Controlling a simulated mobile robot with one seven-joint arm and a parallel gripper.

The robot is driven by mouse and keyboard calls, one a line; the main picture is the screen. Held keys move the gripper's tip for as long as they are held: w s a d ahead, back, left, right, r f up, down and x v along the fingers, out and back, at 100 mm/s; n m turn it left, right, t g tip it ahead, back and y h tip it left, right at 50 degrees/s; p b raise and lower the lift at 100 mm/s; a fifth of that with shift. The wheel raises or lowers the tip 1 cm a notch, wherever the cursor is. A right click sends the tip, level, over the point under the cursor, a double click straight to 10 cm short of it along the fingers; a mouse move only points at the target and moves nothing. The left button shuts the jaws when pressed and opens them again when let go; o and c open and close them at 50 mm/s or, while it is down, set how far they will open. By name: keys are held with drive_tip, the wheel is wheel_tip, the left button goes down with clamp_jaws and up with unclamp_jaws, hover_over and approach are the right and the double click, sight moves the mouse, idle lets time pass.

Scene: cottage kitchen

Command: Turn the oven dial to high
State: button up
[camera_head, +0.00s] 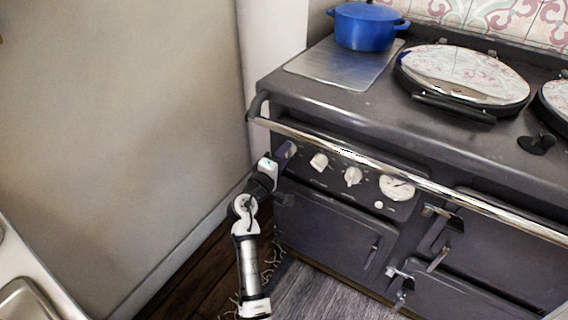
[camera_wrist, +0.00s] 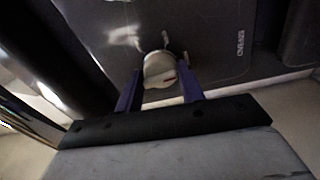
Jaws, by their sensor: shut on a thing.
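The dark grey oven (camera_head: 335,222) stands at the right in the head view, with a row of pale dials on its front panel under the rail. My gripper (camera_head: 290,150) is at the left end of this panel. In the wrist view its two purple fingers (camera_wrist: 160,88) are shut on a pale round dial (camera_wrist: 160,70), one on each side. The dial has a small red mark on its face. In the head view my gripper hides this dial. Two more pale knobs, a left one (camera_head: 319,161) and a right one (camera_head: 352,176), show beside it.
A metal rail (camera_head: 400,179) runs along the oven front just above the dials. A round gauge (camera_head: 397,187) sits right of the knobs. A blue pot (camera_head: 366,27) stands on the stove top. A bare wall (camera_head: 130,110) is at the left.

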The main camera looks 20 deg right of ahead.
drive_tip(key=shift+f+m+b, duration=0.2)
drive_tip(key=shift+m+b, duration=0.4)
drive_tip(key=shift+c, duration=0.2)
drive_tip(key=o, duration=0.9)
drive_tip(key=shift+o, duration=0.3)
drive_tip(key=shift+r, duration=0.1)
drive_tip(key=shift+a, duration=0.1)
